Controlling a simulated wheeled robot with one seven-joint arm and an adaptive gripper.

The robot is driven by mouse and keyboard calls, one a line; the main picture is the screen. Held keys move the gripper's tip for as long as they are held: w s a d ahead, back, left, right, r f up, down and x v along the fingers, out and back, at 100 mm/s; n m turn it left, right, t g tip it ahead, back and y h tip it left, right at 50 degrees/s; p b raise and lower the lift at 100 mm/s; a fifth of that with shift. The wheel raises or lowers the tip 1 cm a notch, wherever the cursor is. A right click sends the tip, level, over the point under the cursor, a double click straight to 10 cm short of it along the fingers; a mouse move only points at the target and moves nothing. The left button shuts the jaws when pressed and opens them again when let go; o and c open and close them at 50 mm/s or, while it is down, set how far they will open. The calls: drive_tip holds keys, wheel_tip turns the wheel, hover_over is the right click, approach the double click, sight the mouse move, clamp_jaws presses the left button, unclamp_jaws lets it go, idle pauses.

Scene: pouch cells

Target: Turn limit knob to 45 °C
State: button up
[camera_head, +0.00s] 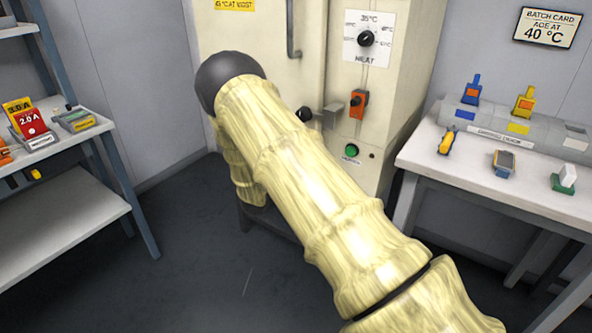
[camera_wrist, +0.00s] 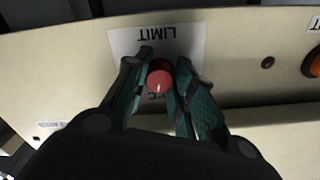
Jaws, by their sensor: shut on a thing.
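The red limit knob (camera_wrist: 159,80) sits on a white plate (camera_wrist: 188,42) marked LIMIT, which appears upside down in the wrist view. My gripper (camera_wrist: 164,66) has its two teal fingers on either side of the knob and is shut on it. The fingers cover much of the scale, with only part of a "°C" mark showing, so the knob's setting cannot be read. In the head view my arm hides the limit knob and the gripper against the lower front of the cream cabinet (camera_head: 405,95).
The HEAT knob (camera_head: 366,38), an orange switch (camera_head: 357,103) and a green button (camera_head: 351,150) are on the cabinet. A yellow notice (camera_head: 232,5) is above. A sign (camera_head: 548,28) reads 40 °C. A bench (camera_head: 455,170) stands right, shelves (camera_head: 65,225) left.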

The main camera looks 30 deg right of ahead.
drive_tip(key=shift+f+m+b, duration=0.1)
drive_tip(key=shift+m+b, duration=1.3)
drive_tip(key=shift+m, duration=3.3)
drive_tip(key=o, duration=1.1)
drive_tip(key=shift+c, duration=0.2)
drive_tip(key=shift+a, duration=0.1)
drive_tip(key=v, duration=1.1)
drive_tip(key=shift+s+a, duration=0.15)
drive_tip(key=shift+a, duration=0.2)
